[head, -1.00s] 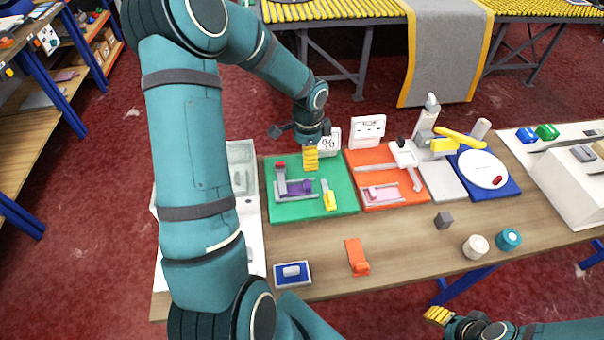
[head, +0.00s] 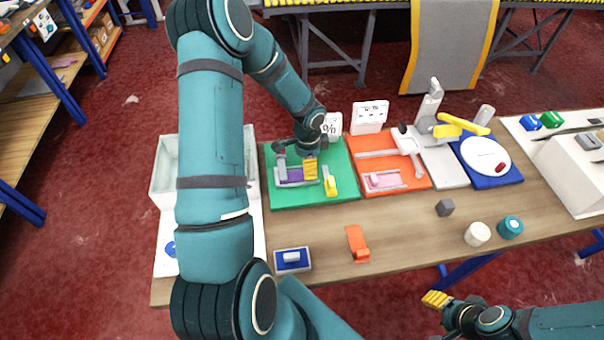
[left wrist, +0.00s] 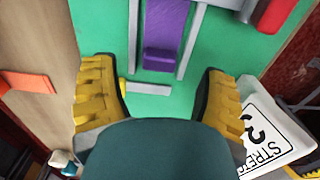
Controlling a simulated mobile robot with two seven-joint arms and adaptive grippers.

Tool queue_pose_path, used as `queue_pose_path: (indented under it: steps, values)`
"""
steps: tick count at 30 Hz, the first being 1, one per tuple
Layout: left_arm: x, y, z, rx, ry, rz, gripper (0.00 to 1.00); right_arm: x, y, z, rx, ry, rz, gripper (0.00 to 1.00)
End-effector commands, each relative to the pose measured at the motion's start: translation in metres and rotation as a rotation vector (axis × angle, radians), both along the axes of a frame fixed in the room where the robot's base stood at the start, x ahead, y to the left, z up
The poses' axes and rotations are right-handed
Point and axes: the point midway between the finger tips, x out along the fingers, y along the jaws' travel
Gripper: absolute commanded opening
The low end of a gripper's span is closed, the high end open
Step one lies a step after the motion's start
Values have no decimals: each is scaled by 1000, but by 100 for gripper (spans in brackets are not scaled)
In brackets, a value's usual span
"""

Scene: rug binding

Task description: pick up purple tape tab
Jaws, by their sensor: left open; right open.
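The purple tape tab (head: 294,175) lies in a grey channel on the green board (head: 300,198). In the left wrist view the purple tape tab (left wrist: 165,35) is a flat strip with a raised block at its near end. My left gripper (head: 309,168) is low over the green board, beside the tab in the head view. In the left wrist view its yellow fingers (left wrist: 160,98) are spread wide, with the tab ahead and between their lines, and nothing held. My right gripper (head: 437,299) is at the lower right, off the table's front edge, open and empty.
A yellow-handled piece (head: 330,185) stands on the green board close by. An orange board (head: 405,185) with a pink tab adjoins it. An orange clip (head: 357,243) and blue block (head: 292,260) lie in front. The front middle table is mostly clear.

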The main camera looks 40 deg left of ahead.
Motion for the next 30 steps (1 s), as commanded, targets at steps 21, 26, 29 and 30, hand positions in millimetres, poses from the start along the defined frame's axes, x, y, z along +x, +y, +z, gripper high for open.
queue_pose_path:
  steps: [21, 26, 29, 30]
  values:
    - [-1, 0, -29, 0, 0, 0, 10, 0, 0, -2, 0, 0, 0, 47]
    - [-1, 0, -29, 0, 0, 0, 10, 0, 0, -2, 0, 0, 0, 47]
    - [-1, 0, -29, 0, 0, 0, 10, 0, 0, -2, 0, 0, 0, 47]
    - [-1, 0, -29, 0, 0, 0, 10, 0, 0, -2, 0, 0, 0, 47]
